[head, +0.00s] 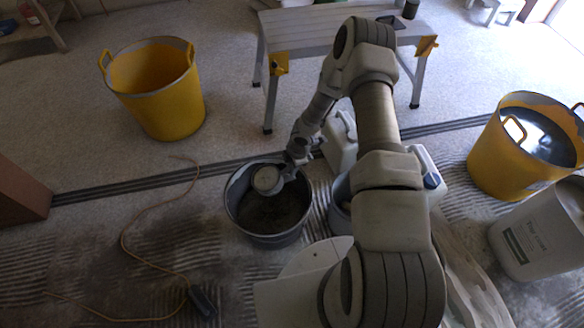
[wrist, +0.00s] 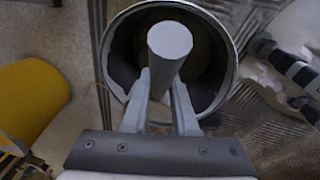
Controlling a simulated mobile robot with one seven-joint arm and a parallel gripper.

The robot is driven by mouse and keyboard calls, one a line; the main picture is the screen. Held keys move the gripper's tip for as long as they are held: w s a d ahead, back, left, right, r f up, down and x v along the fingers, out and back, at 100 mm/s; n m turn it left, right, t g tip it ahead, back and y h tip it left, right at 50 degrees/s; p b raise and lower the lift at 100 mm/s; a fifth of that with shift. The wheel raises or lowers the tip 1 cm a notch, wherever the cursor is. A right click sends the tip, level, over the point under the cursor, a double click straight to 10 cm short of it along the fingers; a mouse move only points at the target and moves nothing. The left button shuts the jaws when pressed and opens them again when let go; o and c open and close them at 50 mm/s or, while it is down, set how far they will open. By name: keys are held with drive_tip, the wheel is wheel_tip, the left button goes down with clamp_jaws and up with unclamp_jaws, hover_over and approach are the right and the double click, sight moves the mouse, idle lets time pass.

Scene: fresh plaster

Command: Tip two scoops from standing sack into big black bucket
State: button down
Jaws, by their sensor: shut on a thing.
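The big black bucket (head: 240,222) stands on the floor just left of my arm. Its inside is dark grey, and what lies at the bottom is unclear. My gripper (head: 287,172) is over the bucket's back rim, shut on the scoop (head: 267,180), whose round end with a pale inside faces up over the bucket. In the wrist view, my fingers (wrist: 162,78) clasp a grey cylindrical part of the scoop (wrist: 170,42), with the bucket's rim (wrist: 232,55) beyond. A crumpled whitish shape, perhaps the standing sack (head: 463,258), is partly hidden behind my arm.
Yellow tubs stand at left (head: 165,105) and right (head: 505,165); the right one holds dark liquid. A white labelled tub (head: 535,235) is nearby. White canisters (head: 340,145) and a smaller bucket (head: 341,218) crowd my arm. A workbench (head: 310,30) stands behind; an orange cord (head: 123,240) lies left.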

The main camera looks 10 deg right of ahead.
sight(283, 171)
drive_tip(key=f+b, duration=0.3)
drive_tip(key=f, duration=0.1)
drive_tip(key=shift+a+f+b, duration=0.1)
drive_tip(key=shift+a+b, duration=0.2)
drive_tip(key=shift+b, duration=0.05)
drive_tip(key=shift+a+r+h+b, duration=0.6)
drive_tip(key=shift+r+h+b, duration=0.05)
drive_tip(key=shift+h+b, duration=0.55)
drive_tip(key=shift+a+r+h+b, duration=0.3)
drive_tip(key=shift+a+r+h, duration=0.45)
drive_tip(key=shift+h, duration=0.35)
drive_tip(key=a+r+n+h, duration=0.1)
drive_tip(key=a+r+h, duration=0.3)
drive_tip(key=h, duration=0.3)
drive_tip(key=shift+r, duration=0.35)
drive_tip(key=shift+a, duration=0.1)
